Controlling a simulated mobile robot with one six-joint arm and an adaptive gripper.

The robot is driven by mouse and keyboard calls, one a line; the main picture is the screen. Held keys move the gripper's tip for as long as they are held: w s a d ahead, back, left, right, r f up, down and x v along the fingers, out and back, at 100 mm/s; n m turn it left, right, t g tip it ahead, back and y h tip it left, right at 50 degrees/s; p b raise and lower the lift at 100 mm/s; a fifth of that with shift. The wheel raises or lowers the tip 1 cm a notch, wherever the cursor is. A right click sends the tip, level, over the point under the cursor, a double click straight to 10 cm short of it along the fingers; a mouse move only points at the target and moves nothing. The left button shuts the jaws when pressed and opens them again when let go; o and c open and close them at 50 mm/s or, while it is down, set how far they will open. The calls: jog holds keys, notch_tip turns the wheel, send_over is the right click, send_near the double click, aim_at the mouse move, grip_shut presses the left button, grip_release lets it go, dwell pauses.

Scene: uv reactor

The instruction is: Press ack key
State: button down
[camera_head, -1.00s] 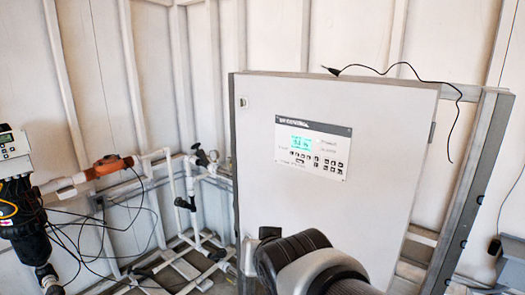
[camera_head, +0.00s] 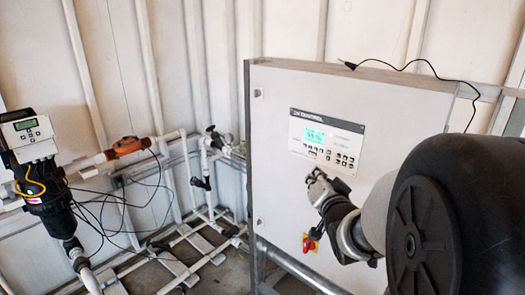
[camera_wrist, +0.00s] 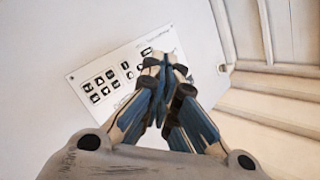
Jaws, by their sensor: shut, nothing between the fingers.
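The control panel (camera_head: 340,127) is a pale plate with a lit cyan display (camera_head: 314,136) and rows of small dark keys on the front of a grey cabinet (camera_head: 276,190). The key labels are too small to read, so I cannot tell which is the ack key. My gripper (camera_head: 313,178) is shut and empty, with its fingertips just below the keys in the head view. In the wrist view the shut fingertips (camera_wrist: 165,62) overlap the right part of the panel (camera_wrist: 82,77) and hide some keys. Whether they touch it I cannot tell.
A red and yellow switch (camera_head: 309,243) sits low on the cabinet door, below my gripper. A black cable (camera_head: 420,64) hangs over the cabinet top. White pipes (camera_head: 190,165) and a black unit with a small display (camera_head: 40,180) stand to the left.

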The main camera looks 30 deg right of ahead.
jog(key=shift+w+d+p, duration=0.4)
jog(key=shift+w+d, duration=0.15)
jog(key=shift+d, duration=0.8)
jog(key=shift+w+d+p, duration=0.4)
jog(key=shift+w+d, duration=0.2)
jog(key=shift+d, duration=0.75)
jog(key=shift+w+d+p, duration=0.4)
jog(key=shift+w+d, duration=0.15)
jog(key=shift+d, duration=0.8)
jog(key=shift+w+d, duration=0.15)
jog(key=shift+d, duration=0.25)
jog(key=shift+w+d, duration=0.1)
jog(key=shift+d, duration=0.1)
jog(key=shift+a, duration=0.15)
jog(key=shift+s+a, duration=0.3)
jog(key=shift+a, duration=0.2)
jog(key=shift+s+a+b, duration=0.3)
jog(key=shift+a+b, duration=0.05)
jog(key=shift+a, duration=0.4)
jog(key=shift+s+a+b, duration=0.35)
jog(key=shift+a+b, duration=0.05)
jog(key=shift+a, duration=0.4)
jog(key=shift+s+a+b, duration=0.3)
jog(key=shift+a+b, duration=0.05)
jog(key=shift+a, duration=0.4)
